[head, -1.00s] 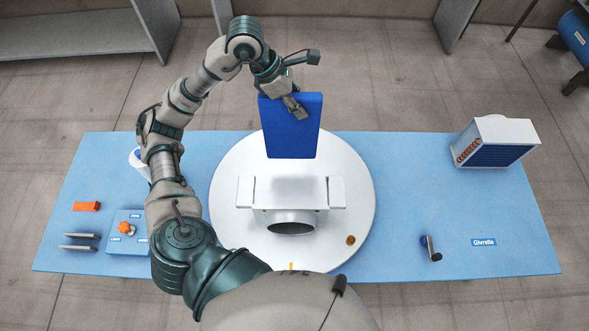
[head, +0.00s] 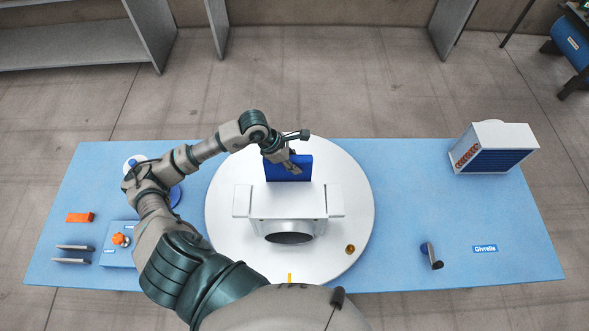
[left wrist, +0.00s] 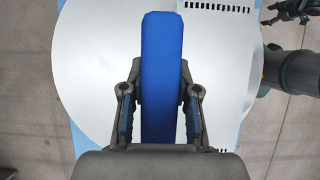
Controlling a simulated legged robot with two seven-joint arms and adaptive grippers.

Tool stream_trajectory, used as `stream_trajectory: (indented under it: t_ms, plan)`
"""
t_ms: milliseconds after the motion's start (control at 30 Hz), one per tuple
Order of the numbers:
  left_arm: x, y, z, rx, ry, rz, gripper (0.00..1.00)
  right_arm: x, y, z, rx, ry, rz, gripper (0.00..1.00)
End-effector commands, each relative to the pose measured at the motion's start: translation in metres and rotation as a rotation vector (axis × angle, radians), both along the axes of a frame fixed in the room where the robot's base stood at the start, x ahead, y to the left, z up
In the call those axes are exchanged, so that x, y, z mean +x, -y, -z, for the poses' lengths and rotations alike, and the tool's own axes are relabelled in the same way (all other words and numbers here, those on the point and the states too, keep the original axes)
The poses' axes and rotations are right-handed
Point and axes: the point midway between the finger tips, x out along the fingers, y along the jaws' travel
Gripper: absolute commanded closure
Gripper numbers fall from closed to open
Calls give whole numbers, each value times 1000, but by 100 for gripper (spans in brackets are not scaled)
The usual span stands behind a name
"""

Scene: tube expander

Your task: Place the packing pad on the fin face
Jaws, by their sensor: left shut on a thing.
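The blue packing pad (head: 284,172) is held upright by my left gripper (head: 291,168), over the turntable behind the white housing. In the left wrist view the gripper (left wrist: 160,105) is shut on the pad (left wrist: 160,75), with a finger on each side. The white housing unit (head: 289,201), with a round dark opening at its front, sits on the round white turntable (head: 350,225). The pad's lower edge is close to the housing's back; I cannot tell if they touch. The fin face is not clearly visible on this unit.
On the blue table (head: 400,200), a finned unit (head: 493,148) stands at the back right. A black-handled tool (head: 431,256) and a brass-coloured piece (head: 350,249) lie in front. Left are an orange block (head: 80,217), grey bars (head: 72,248) and a control box (head: 118,254).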

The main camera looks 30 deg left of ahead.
Motion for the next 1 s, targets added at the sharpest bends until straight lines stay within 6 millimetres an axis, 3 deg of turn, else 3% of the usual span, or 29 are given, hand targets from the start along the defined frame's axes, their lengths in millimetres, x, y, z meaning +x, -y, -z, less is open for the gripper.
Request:
stream_trajectory:
  t_ms: [333,667,700,767,800,1000]
  plan:
    - [0,0,42,-1,-2,-1,100,2,0,0,0,1,0,31]
    - [0,0,44,0,1,0,100,5,-1,-1,1,4,0,31]
    - [0,0,44,0,1,0,65,6,-1,-2,1,2,1,31]
    - [0,0,44,0,1,0,50,6,-1,-3,1,2,1,31]
    - [0,0,44,0,1,0,45,6,-1,-3,1,2,1,31]
    - [0,0,44,0,1,0,45,6,-1,-3,1,2,1,31]
